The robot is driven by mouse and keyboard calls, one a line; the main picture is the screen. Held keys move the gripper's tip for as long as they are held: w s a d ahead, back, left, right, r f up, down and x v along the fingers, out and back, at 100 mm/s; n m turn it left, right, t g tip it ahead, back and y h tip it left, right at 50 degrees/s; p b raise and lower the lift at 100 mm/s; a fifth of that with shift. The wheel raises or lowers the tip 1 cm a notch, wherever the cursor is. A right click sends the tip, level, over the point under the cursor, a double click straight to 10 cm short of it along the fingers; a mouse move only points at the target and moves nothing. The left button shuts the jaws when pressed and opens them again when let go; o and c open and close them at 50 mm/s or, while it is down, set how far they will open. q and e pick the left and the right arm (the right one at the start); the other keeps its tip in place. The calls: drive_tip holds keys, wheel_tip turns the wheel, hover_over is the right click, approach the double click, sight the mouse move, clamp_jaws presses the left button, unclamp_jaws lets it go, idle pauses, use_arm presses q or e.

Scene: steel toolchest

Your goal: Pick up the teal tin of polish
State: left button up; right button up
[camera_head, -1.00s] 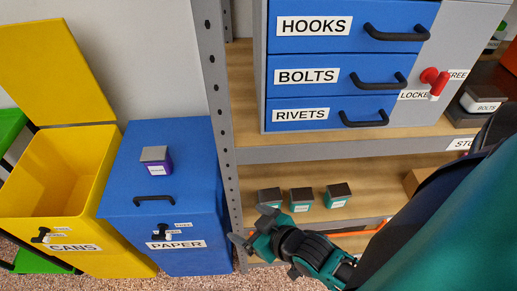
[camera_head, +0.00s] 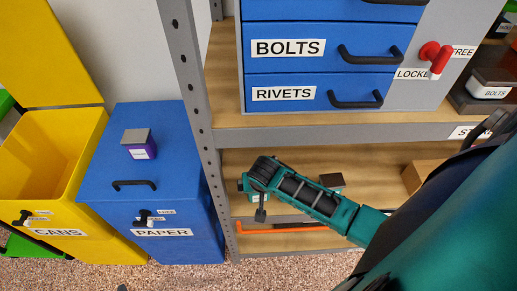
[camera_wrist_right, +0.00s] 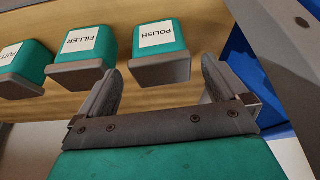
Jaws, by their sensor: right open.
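The teal tin of polish (camera_wrist_right: 160,38) has a grey-brown lid and a white POLISH label, upside down in the right wrist view. My right gripper (camera_wrist_right: 160,72) is open, its fingers on either side of the view with the tin's lid between and just ahead of them. I see no contact. In the head view my right gripper (camera_head: 256,190) is at the lower shelf and largely hides the tin. A teal FILLER tin (camera_wrist_right: 83,44) stands beside the polish, and a teal PUTTY tin (camera_wrist_right: 27,62) beyond that. My left gripper is not in view.
A grey shelf upright (camera_head: 196,110) stands left of my gripper. The shelf edge (camera_head: 300,135) under the blue drawers (camera_head: 300,95) runs above it. An orange bar (camera_head: 285,229) lies below. A blue paper bin (camera_head: 105,185) bears a purple grey-lidded tin (camera_head: 140,144).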

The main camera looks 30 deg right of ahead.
drive_tip(key=x, duration=0.2)
drive_tip(key=b+x, duration=0.1)
drive_tip(key=x, duration=0.2)
drive_tip(key=shift+w+r+b, duration=0.15)
drive_tip(key=shift+w+b, duration=0.15)
drive_tip(key=shift+c, duration=0.3)
drive_tip(key=c, duration=0.9)
